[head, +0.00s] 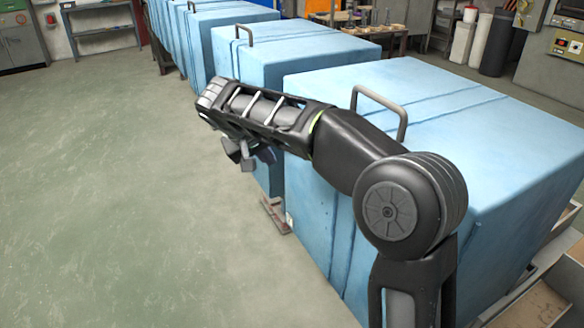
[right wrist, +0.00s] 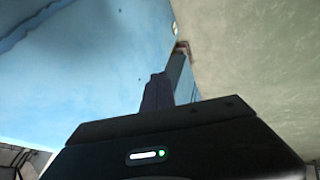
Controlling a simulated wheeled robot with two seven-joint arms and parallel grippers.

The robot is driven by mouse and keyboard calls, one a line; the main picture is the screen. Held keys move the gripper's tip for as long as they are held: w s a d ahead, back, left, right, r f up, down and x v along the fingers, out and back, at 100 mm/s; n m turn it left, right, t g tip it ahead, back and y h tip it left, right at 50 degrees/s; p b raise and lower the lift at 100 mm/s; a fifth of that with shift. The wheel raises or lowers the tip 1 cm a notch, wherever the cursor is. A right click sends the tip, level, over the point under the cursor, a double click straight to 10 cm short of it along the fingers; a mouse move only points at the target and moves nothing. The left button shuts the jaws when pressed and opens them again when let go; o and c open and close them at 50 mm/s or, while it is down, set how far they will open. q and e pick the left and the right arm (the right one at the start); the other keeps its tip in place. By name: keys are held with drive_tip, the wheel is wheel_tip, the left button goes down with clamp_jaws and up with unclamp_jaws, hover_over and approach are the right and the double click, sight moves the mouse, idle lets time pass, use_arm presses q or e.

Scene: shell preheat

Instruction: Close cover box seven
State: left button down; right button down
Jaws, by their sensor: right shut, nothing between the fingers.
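A row of light blue cover boxes runs from the right foreground to the back. The nearest blue box (head: 470,130) has a flat top and a grey handle (head: 383,92) at its left edge. The second blue box (head: 290,52) stands behind it, also with a flat top and a handle (head: 244,33). No number shows, so I cannot tell which is box seven. My right gripper (head: 240,155) is shut and empty, off the left side of the boxes. In the right wrist view its dark fingers (right wrist: 160,92) show beside a blue wall (right wrist: 85,65). My left gripper is out of view.
Open green-grey floor (head: 120,190) fills the left. Shelves (head: 102,28) and a cabinet (head: 20,40) stand at the back left. Dark cylinders (head: 497,42) and a machine (head: 560,60) stand at the back right. Trays (head: 545,300) lie at the lower right.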

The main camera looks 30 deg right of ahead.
drive_tip(key=shift+f, duration=0.1)
approach(298, 174)
wheel_tip(298, 174, down, 3)
drive_tip(key=w+a, duration=0.1)
drive_tip(key=a, duration=0.1)
drive_tip(key=d+p, duration=0.1)
drive_tip(key=d, duration=0.1)
drive_tip(key=d+p, duration=0.1)
drive_tip(key=d, duration=0.1)
drive_tip(key=shift+w+d+f, duration=0.15)
drive_tip(key=shift+w+f, duration=0.05)
drive_tip(key=shift+f, duration=0.05)
